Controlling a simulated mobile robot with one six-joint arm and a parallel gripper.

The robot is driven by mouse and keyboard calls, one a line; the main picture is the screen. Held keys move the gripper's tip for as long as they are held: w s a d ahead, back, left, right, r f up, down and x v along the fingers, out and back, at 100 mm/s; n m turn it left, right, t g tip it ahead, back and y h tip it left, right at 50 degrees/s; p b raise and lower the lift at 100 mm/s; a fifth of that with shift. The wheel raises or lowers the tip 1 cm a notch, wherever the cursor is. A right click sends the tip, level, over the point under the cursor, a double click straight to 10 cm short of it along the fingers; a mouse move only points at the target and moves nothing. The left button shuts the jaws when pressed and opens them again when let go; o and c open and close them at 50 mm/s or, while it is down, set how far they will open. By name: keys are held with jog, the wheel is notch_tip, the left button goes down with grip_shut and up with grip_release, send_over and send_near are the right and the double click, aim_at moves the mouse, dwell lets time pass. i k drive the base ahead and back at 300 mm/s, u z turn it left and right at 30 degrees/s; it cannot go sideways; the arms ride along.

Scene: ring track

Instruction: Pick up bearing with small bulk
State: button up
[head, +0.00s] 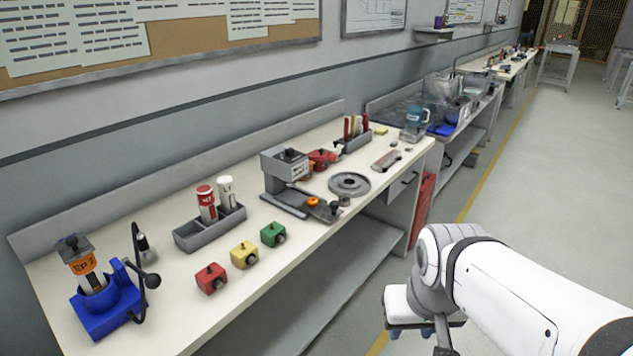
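A grey round ring-shaped piece (349,184) lies flat on the workbench, right of a grey press-like device (286,182). It may be a bearing or a round holder; I cannot tell. A small orange ring-like piece (313,201) sits at the front of that device, with small dark parts beside it. No other clear bearing stands out at this size. My gripper (412,331) is low at the bottom right, in front of the bench and apart from everything on it. Its fingers are small and partly hidden by my arm, so its opening is unclear.
The white workbench (185,315) also bears a blue fixture (105,305), red (211,278), yellow (243,255) and green (273,234) blocks, a grey tray (190,236) with two cylinders and a tool holder (355,143). The floor (540,170) at right is clear.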

aim_at(311, 202)
jog(key=u, duration=0.05)
jog(key=i, duration=1)
jog(key=z, duration=0.05)
